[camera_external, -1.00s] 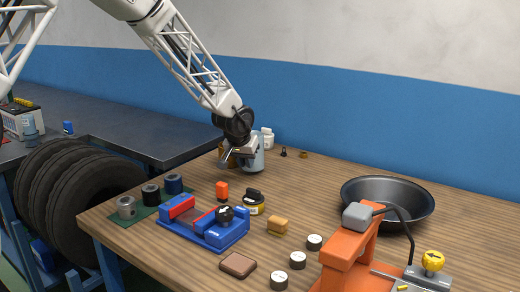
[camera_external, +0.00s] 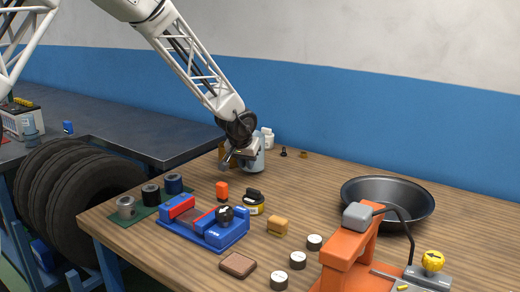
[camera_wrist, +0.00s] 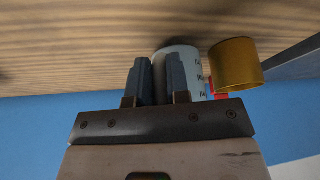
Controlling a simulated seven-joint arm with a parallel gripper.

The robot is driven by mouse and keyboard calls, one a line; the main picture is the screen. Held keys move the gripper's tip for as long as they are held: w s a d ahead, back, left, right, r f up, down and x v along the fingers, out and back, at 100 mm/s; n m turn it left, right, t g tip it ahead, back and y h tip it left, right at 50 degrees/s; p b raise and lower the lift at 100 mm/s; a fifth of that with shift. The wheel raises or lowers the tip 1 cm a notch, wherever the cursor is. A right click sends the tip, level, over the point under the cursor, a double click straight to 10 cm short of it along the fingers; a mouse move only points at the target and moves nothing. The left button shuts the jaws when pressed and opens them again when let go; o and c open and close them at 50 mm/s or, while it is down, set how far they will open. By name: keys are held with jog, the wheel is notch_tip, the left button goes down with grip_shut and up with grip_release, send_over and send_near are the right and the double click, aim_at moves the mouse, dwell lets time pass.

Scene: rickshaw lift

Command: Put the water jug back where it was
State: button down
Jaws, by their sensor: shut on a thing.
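The water jug (camera_external: 259,158) is a pale blue-grey container near the back left of the wooden table, partly hidden behind my gripper (camera_external: 240,157). In the wrist view my gripper (camera_wrist: 158,70) has its two dark fingers at the jug (camera_wrist: 192,68), a pale cylinder with dark markings. My gripper is shut on the jug. The wrist view looks tilted, with the table at the top. I cannot tell whether the jug's base touches the table.
A blue vise-like tool (camera_external: 210,230), several small items and a dark bowl (camera_external: 388,198) occupy the table. Wood between jug and bowl is mostly clear.

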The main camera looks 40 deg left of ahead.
jog(key=s+d+r, duration=0.1)
jog(key=s+d, duration=0.2)
jog(key=s+d+r, duration=0.1)
jog(key=s+d, duration=0.3)
jog(key=s+d+r, duration=0.2)
jog(key=s+d, duration=0.1)
jog(key=shift+s+d, duration=0.35)
jog(key=shift+w, duration=0.15)
dwell(0.4)
jog(key=w+d+f, duration=0.1)
jog(key=w, duration=1.3)
jog(key=shift+w+d+f, duration=0.25)
jog(key=shift+w+d, duration=0.15)
jog(key=shift+w, duration=0.15)
jog(key=shift+w+f, duration=0.15)
jog(key=shift+f, duration=0.75)
jog(key=shift+w+f, duration=0.1)
jog(key=shift+f, duration=0.8)
jog(key=shift+f, duration=0.15)
